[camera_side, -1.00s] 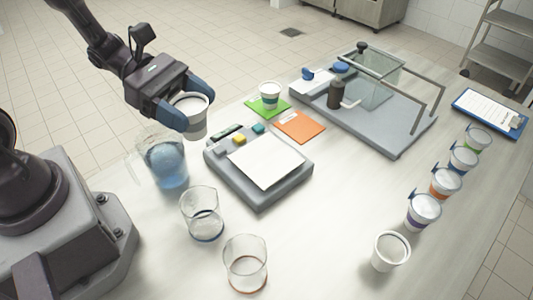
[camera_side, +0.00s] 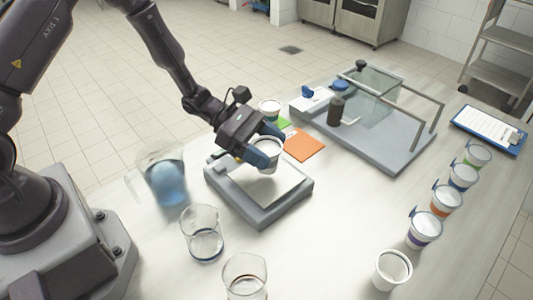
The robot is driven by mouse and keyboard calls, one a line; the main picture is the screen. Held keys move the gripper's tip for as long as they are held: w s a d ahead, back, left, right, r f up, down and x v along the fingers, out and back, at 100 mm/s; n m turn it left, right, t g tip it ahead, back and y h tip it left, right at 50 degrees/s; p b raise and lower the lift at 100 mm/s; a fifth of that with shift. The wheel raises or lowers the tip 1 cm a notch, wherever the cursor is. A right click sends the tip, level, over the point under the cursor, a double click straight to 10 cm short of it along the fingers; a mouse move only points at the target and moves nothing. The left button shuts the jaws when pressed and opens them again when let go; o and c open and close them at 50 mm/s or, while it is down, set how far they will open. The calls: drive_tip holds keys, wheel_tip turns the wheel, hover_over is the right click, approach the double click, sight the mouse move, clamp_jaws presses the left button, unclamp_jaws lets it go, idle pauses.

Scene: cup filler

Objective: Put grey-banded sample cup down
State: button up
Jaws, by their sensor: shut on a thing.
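The sample cup (camera_side: 265,169) is white, and its band is mostly hidden by the fingers, so its colour is hard to tell. My gripper (camera_side: 264,157) is shut on it, with one blue finger on each side. The cup is upright and over the white top plate of the scale (camera_side: 282,186). I cannot tell whether its base touches the plate. My gripper covers the back part of the scale.
A beaker (camera_side: 203,243) and another (camera_side: 244,279) stand in front, and a pitcher of blue liquid (camera_side: 167,184) at left. An orange card (camera_side: 304,146) and a cup on a green card (camera_side: 270,107) lie behind. Lidded cups (camera_side: 424,229) line the right, near an open cup (camera_side: 392,269).

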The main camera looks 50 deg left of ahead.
drive_tip(key=shift+f, duration=1.1)
drive_tip(key=shift+f, duration=0.1)
drive_tip(key=o, duration=0.9)
drive_tip(key=shift+o, duration=0.2)
